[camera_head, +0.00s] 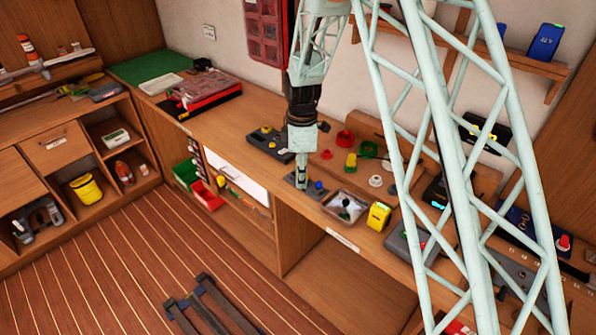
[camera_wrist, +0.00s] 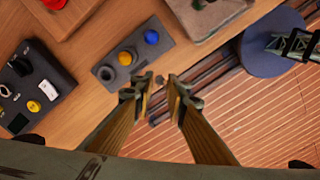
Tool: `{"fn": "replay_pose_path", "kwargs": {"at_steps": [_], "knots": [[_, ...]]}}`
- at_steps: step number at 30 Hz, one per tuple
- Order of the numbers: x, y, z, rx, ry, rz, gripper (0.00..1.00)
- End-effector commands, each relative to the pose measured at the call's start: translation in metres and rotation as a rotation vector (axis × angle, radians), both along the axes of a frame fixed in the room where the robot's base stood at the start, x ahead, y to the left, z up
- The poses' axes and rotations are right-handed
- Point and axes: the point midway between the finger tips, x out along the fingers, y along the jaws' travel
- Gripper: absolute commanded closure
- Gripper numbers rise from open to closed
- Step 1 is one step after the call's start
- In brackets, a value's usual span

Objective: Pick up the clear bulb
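My gripper (camera_wrist: 161,90) is open in the wrist view, its two fingers apart. In the head view my gripper (camera_head: 302,184) is low over a small grey holder (camera_head: 290,179) near the bench's front edge. I cannot tell if that spot is the clear bulb or an empty socket. A small greyish shape (camera_wrist: 159,80) shows between the fingertips, too small to identify. I cannot make out the clear bulb for certain.
A metal tray (camera_head: 327,206) and a yellow device (camera_head: 379,216) stand right of the holder. A dark control box (camera_head: 268,142) is behind it to the left. Red and green caps lie farther back. The bench edge drops to a striped floor (camera_head: 130,270).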

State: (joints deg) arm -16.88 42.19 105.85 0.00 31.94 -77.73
Motion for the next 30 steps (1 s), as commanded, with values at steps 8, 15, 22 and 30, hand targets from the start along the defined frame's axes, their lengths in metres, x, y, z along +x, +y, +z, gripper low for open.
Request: {"fn": "replay_pose_path", "kwargs": {"at_steps": [8, 15, 22, 30], "knots": [[-0.035, -0.009, 0.003, 0.0, 0.001, 0.0, 0.91], [-0.046, -0.011, 0.004, 0.0, 0.0, 0.0, 0.91], [-0.048, -0.012, 0.005, 0.0, 0.0, 0.0, 0.91], [-0.048, -0.012, 0.005, 0.0, 0.0, 0.0, 0.91]]}}
